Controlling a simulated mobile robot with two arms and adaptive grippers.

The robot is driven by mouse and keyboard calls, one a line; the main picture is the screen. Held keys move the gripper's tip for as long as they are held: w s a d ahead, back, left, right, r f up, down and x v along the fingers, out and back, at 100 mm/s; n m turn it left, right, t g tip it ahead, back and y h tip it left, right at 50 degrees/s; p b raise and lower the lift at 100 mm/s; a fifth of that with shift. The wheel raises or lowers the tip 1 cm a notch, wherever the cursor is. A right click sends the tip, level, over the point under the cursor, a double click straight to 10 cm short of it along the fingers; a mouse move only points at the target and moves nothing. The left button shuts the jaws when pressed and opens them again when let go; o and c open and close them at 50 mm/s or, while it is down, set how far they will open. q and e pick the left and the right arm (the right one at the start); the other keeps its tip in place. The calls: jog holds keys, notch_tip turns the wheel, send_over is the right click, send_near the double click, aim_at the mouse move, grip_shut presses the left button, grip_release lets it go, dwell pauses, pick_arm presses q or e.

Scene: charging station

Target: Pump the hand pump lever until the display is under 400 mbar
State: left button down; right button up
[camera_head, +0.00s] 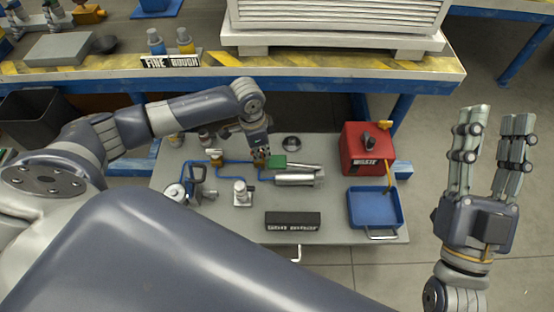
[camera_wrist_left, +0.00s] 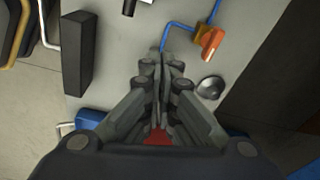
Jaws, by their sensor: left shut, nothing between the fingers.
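The metal-topped cart (camera_head: 345,225) carries blue tubing and several fittings. A black loop-handled device (camera_head: 196,180) stands at its left. I cannot tell which part is the pump lever, and no mbar reading is legible. My right gripper (camera_head: 497,112) is open and empty, off the cart's right side.
A black labelled block (camera_head: 293,219) lies at the cart's front. A red waste box (camera_head: 367,148) and blue tray (camera_head: 375,208) occupy its right side. A workbench (camera_head: 330,70) with a white unit stands behind. The floor at front right is clear.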

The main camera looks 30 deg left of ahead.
pick_arm(q)
jog(key=r, duration=0.6)
jog(key=shift+s+a, duration=0.2)
jog(key=shift+f, duration=0.1)
dwell(0.5)
